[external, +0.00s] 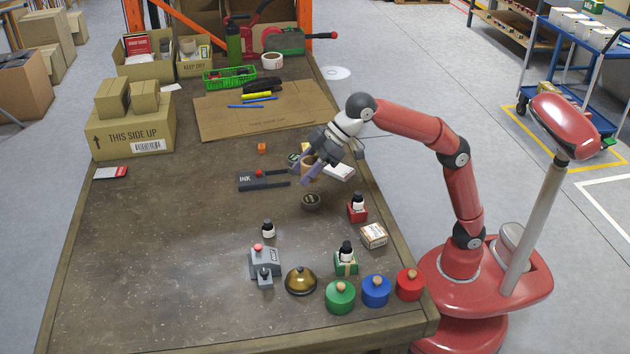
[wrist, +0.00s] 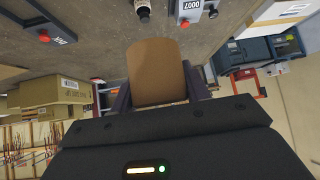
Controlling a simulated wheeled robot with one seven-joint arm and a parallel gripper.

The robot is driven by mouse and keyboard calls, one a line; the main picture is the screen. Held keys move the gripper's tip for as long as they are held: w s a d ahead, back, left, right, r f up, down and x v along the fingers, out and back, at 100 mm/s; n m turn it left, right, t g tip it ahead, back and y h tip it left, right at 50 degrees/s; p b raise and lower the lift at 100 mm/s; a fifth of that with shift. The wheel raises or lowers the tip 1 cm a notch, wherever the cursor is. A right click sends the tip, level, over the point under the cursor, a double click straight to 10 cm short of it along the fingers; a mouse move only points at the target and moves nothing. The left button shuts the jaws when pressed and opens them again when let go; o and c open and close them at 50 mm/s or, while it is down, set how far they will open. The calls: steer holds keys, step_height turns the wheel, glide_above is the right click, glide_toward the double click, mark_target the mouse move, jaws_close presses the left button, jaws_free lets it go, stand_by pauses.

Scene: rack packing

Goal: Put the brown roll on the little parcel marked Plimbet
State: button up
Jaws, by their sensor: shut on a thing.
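My gripper (external: 310,170) is shut on the brown roll (external: 309,164) and holds it above the table, near the right side of the ink pad. In the wrist view the brown roll (wrist: 157,72) sits between the dark fingers (wrist: 157,98), its broad brown face showing. A small tan parcel (external: 373,235) with a pale printed top lies on the table, in front of and to the right of my gripper. Its lettering is too small to read. No name Plimbet is legible.
The ink pad (external: 262,180) lies left of my gripper, a dark round tin (external: 311,201) in front. A grey stamp machine (external: 264,262), brass bell (external: 300,281) and green (external: 340,296), blue (external: 376,290) and red (external: 410,284) knobbed pots stand nearer the front. The left foreground is bare.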

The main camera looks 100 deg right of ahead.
steer(key=s+a+r+b, duration=0.15)
steer(key=s+a, duration=0.25)
steer(key=s, duration=0.4)
steer(key=s+a+r, duration=0.3)
steer(key=s+a, duration=0.1)
steer(key=s, duration=0.4)
steer(key=b, duration=0.6)
glide_above(369, 233)
step_height(369, 233, down, 15)
steer(key=shift+r, duration=0.15)
steer(key=shift+f+b, duration=0.85)
steer(key=shift+f, duration=1.55)
steer(key=shift+f, duration=0.2)
steer(key=o, duration=1)
steer(key=shift+r, duration=0.1)
